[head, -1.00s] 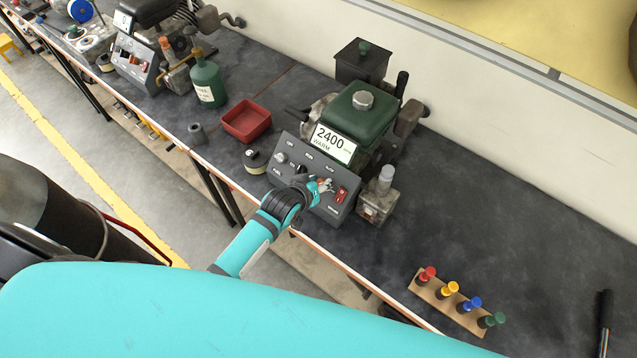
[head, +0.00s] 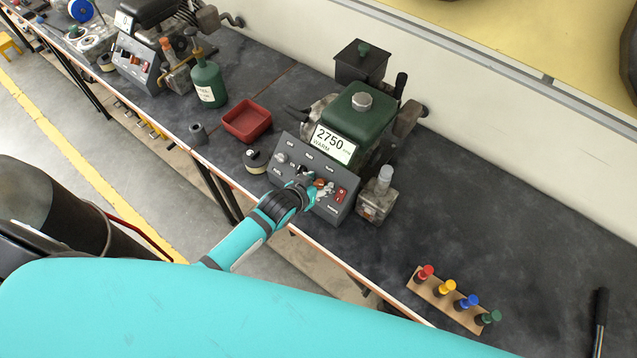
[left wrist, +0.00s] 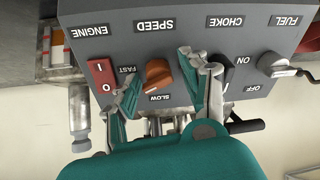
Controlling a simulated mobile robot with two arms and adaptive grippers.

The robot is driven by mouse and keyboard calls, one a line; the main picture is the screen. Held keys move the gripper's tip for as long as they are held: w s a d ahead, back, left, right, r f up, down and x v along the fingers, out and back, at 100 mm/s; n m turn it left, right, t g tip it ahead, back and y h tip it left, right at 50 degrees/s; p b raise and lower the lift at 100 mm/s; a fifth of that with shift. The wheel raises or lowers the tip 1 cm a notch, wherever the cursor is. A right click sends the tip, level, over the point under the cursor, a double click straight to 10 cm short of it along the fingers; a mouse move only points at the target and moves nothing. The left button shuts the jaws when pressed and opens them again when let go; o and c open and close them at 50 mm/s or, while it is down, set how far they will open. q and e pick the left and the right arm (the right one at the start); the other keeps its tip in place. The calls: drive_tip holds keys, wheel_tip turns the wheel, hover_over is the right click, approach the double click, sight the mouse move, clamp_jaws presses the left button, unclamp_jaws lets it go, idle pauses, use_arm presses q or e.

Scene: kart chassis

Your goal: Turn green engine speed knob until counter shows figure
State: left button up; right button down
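The green engine (head: 358,112) stands on the bench with a grey control panel (head: 287,172) at its front. Its counter (head: 333,143) reads 2750, with WARM below. The orange speed knob (left wrist: 158,73) sits on the panel between the SPEED and SLOW labels, its pointer turned to one side; the left wrist view shows the panel upside down. My left gripper (left wrist: 160,78) is at the panel with one finger on each side of the knob. Gaps show between the fingers and the knob, so it looks open around it. My right gripper is not in view.
A red rocker switch (left wrist: 101,78) is close beside one finger; the fuel tap (left wrist: 275,64) is on the other side. A red tray (head: 246,121) and green bottle (head: 207,82) stand left. A rack of coloured pegs (head: 440,298) lies right.

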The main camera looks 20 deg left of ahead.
use_arm(q)
drive_tip(key=shift+s+r, duration=0.1)
drive_tip(key=shift+s, duration=0.05)
drive_tip(key=v, duration=1.1)
drive_tip(key=shift+s+a, duration=0.2)
drive_tip(key=shift+s, duration=0.1)
drive_tip(key=shift+r, duration=0.15)
drive_tip(key=s+a+f+g+y+b, duration=0.15)
drive_tip(key=s+f, duration=0.25)
drive_tip(key=f, duration=0.6)
drive_tip(key=s+a+f+g+b, duration=0.1)
drive_tip(key=s+a+f+b, duration=0.15)
drive_tip(key=f, duration=0.85)
drive_tip(key=s+a+f+g+b, duration=0.1)
drive_tip(key=s+f+g+b, duration=0.2)
drive_tip(key=f, duration=0.7)
drive_tip(key=s+f+g+b, duration=0.1)
drive_tip(key=s+f+b, duration=0.1)
drive_tip(key=s+f, duration=0.7)
drive_tip(key=s+a+f+m+g+b, duration=0.1)
drive_tip(key=s+f+g+b, duration=0.1)
drive_tip(key=s+f, duration=0.8)
drive_tip(key=s+y+b, duration=0.1)
drive_tip(key=s, duration=0.4)
drive_tip(key=shift+s+m, duration=0.3)
drive_tip(key=shift+s, duration=0.05)
idle(0.5)
